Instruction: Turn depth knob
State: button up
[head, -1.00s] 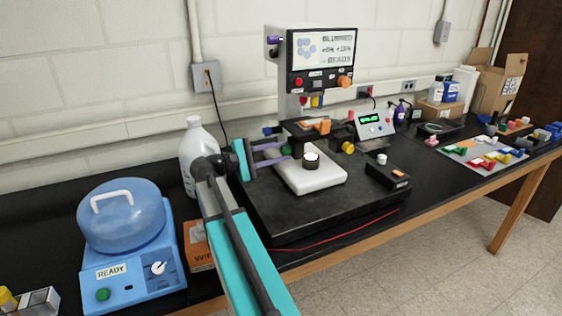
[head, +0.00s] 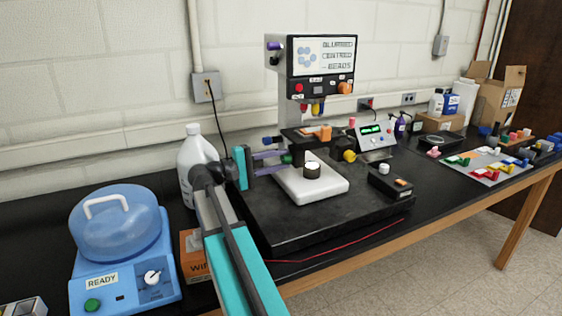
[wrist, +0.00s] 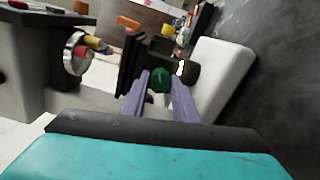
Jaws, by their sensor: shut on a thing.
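A microscope-like instrument with a blue-and-white screen (head: 323,51) stands on a black slab. On its left side is a small green knob (head: 287,159). The knob also shows in the wrist view (wrist: 160,77), between my two purple fingers. My gripper (head: 273,160) reaches in from the left and is shut on the green knob. Part of the knob is hidden by the fingers. The screen shows a cell picture and short text lines, of which "BLURRED" and "BEADS" seem readable.
The white base (head: 310,183) carries a dark round knob (head: 312,170) beside my fingers. A white jug (head: 196,153) stands close behind my arm. A blue centrifuge-like device (head: 122,250) is at left. A black control box (head: 390,183) sits at right.

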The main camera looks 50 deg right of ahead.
jog(key=o, duration=1.1)
jog(key=shift+a+f, duration=0.15)
jog(key=shift+a, duration=0.05)
jog(key=shift+c, duration=0.2)
jog(key=shift+d, duration=0.1)
jog(key=b+v, duration=0.1)
jog(key=v, duration=0.6)
jog(key=shift+a, duration=0.25)
